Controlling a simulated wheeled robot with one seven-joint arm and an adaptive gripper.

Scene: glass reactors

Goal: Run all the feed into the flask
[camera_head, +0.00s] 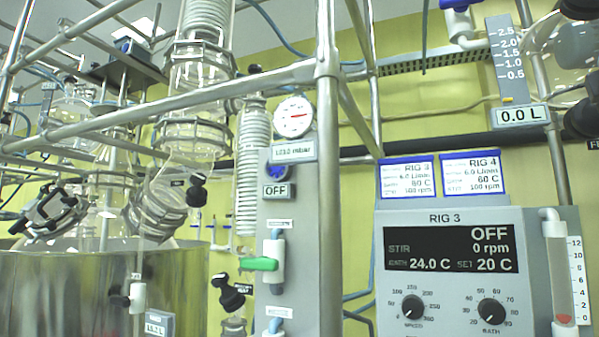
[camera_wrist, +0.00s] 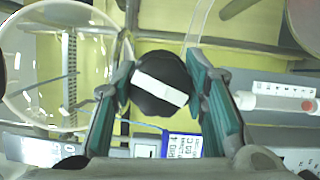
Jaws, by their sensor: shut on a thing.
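My gripper (camera_wrist: 160,75) is shut on a black knob (camera_wrist: 148,103) with a white bar across it, in the wrist view. The teal fingers touch it on both sides, and the bar lies slightly tilted from the picture's horizontal. A round clear glass vessel (camera_wrist: 30,70) is left of the knob. In the head view, a clear glass vessel (camera_head: 568,48) shows at the upper right, beside a scale (camera_head: 507,60) marked 0.5 to 2.5. The display (camera_head: 523,115) below reads 0.0 L. Dark shapes at the right edge partly hide this area; the knob cannot be made out there.
The RIG 3 panel (camera_head: 450,290) reads OFF, 0 rpm, 24.0 C, set 20 C. A flow tube (camera_head: 558,270) has its red float near 0. Left are a steel bath (camera_head: 60,290), glassware, metal rails, a gauge (camera_head: 294,116) and a green-handled valve (camera_head: 260,264).

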